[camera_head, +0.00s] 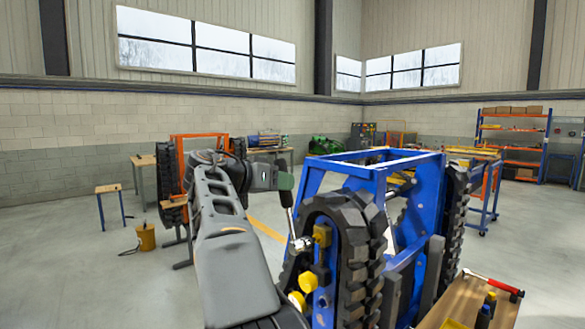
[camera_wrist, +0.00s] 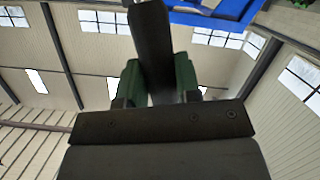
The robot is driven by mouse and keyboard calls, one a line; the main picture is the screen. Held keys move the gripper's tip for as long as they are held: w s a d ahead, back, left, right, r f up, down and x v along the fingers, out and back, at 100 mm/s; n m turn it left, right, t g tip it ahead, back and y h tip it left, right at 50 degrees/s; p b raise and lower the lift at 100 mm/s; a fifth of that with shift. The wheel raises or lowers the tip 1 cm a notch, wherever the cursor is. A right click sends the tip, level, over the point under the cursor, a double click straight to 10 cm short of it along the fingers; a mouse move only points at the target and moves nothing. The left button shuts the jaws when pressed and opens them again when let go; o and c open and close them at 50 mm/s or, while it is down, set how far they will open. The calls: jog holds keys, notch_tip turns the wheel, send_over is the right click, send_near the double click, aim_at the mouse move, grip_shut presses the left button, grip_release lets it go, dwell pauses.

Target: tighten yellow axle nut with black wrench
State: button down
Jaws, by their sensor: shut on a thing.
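My gripper (camera_head: 284,184) is at the upper left of the blue tracked carrier, its green fingers shut on the black wrench (camera_head: 291,222). The wrench hangs down and slightly right, its shiny head (camera_head: 301,245) beside a yellow block-like part (camera_head: 322,235) on the carrier's near side. I cannot tell whether they touch. Lower on this side are rounder yellow parts (camera_head: 308,282) and (camera_head: 297,301); which one is the axle nut is unclear. In the wrist view the black handle (camera_wrist: 151,40) runs between the green fingers (camera_wrist: 158,82); the wrench head is hidden.
The blue carrier frame (camera_head: 372,178) with black tracks (camera_head: 360,250) stands close in front. A wooden bench (camera_head: 462,302) with a red-handled hammer (camera_head: 494,285) is at lower right. An orange-framed carrier (camera_head: 178,160), a stool (camera_head: 108,188) and a yellow bucket (camera_head: 146,237) stand left, with open floor between.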

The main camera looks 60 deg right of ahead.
jog(key=w+d+f+n+g+p, duration=0.2)
jog(key=w+f+n+p, duration=0.1)
jog(key=w, duration=0.3)
jog(key=shift+w+f+n+p, duration=0.15)
jog(key=shift+f+n+p, duration=0.3)
jog(key=shift+n, duration=0.25)
jog(key=shift+s+d+r+b, duration=0.15)
jog(key=shift+d+b, duration=0.1)
jog(key=shift+d, duration=0.25)
jog(key=shift+s+d+f+b, duration=0.1)
jog(key=shift+s+d+b, duration=0.15)
jog(key=shift+d, duration=0.3)
jog(key=shift+s+d+r+b, duration=0.1)
jog(key=shift+d+b, duration=0.15)
jog(key=shift+d, duration=0.25)
dwell(3.7)
dwell(0.8)
jog(key=c, duration=1.4)
grip_release()
grip_shut()
